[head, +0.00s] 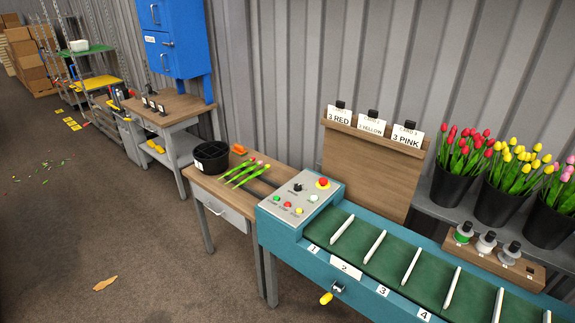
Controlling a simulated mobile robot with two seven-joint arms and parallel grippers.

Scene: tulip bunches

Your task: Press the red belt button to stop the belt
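The belt (390,262) has a teal frame and a green surface split by white bars into numbered sections. At its left end is a grey control panel (301,193). A red mushroom button (323,182) on a yellow base is at the panel's upper right. The panel labels are too small to read. Neither of my grippers is in view.
A wooden table (215,190) with a black pot (211,157) and several cut tulips (245,173) adjoins the belt's left end. Tulip buckets (453,185) stand behind the belt at right. A yellow-handled crank (327,298) sticks out at the front.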

